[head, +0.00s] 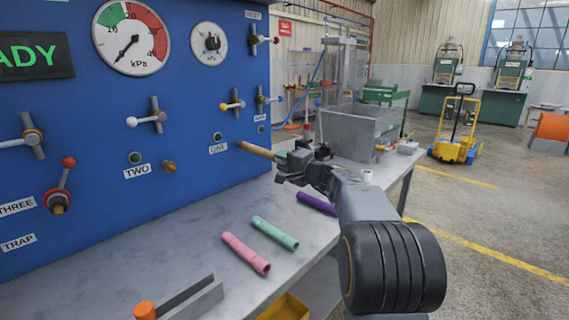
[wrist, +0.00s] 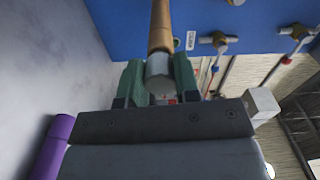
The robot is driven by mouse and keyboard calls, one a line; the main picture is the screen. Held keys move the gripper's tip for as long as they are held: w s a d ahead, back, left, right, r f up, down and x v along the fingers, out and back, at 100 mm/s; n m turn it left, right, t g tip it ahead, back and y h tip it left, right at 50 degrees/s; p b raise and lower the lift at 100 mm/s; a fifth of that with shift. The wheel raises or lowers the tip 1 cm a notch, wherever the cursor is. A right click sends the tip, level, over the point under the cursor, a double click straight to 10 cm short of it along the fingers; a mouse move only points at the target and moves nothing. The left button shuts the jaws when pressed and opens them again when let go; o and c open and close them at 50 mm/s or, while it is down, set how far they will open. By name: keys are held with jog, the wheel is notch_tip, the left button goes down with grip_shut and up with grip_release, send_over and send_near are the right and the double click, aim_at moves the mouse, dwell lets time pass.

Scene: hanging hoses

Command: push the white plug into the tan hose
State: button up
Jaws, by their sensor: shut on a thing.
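The tan hose (head: 256,150) sticks out from the blue panel beside the label ONE, its free end towards my gripper. In the wrist view the tan hose (wrist: 161,25) runs from the top down to between the fingers. My gripper (head: 287,162) is at the hose's free end. In the wrist view the green fingers of my gripper (wrist: 158,80) are closed on the pale white plug (wrist: 158,72). The plug is in line with the hose and its front meets the hose end. I cannot tell how far it is inside. In the head view the fingers hide the plug.
A pink hose (head: 245,253), a green hose (head: 275,232) and a purple hose (head: 316,203) lie on the grey bench (head: 190,250). A grey metal bin (head: 358,132) stands behind my gripper. Valves and gauges cover the blue panel (head: 90,110).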

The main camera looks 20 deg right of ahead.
jog(key=shift+w+a+b, duration=0.15)
jog(key=shift+w+b, duration=0.15)
jog(key=shift+w, duration=0.05)
dwell(0.8)
jog(key=o, duration=1)
jog(key=shift+c, duration=0.2)
jog(key=v, duration=1.3)
jog(key=shift+s, duration=0.35)
